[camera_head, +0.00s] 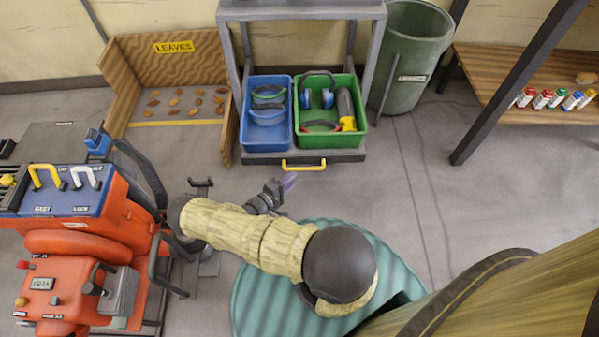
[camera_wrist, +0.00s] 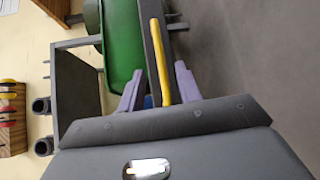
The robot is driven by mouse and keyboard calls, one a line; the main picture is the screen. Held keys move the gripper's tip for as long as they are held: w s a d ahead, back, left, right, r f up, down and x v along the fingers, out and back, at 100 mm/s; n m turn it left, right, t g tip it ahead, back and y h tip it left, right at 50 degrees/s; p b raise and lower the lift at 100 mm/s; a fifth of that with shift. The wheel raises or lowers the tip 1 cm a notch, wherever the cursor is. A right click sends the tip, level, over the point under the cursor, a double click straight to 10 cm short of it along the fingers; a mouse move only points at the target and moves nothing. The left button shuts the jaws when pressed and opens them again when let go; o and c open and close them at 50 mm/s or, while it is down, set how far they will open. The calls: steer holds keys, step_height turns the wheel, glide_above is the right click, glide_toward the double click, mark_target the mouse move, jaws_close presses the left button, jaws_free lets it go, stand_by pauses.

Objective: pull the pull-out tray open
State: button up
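The pull-out tray (camera_head: 255,158) is a grey shelf low in the grey frame, bearing a blue bin (camera_head: 266,137) and a green bin (camera_head: 331,142). Its yellow bar handle (camera_head: 303,168) is on the front edge. My gripper (camera_head: 290,181) is just in front of and slightly left of the handle, apart from it in the head view. In the wrist view, my gripper (camera_wrist: 159,70) has its two lilac fingers spread, and the yellow handle (camera_wrist: 160,60) shows in the gap between them. Whether the fingers reach around it in depth is unclear.
An orange machine (camera_head: 75,250) stands at the left, with a wooden leaf bay (camera_head: 178,68) behind it. A green barrel (camera_head: 409,60) stands right of the frame. A wooden bench (camera_head: 500,75) with small bottles is at the far right. Floor right of the tray is clear.

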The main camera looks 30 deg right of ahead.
steer(key=v, duration=0.8)
steer(key=shift+a, duration=0.3)
steer(key=shift+s, duration=0.1)
steer(key=shift+r, duration=0.1)
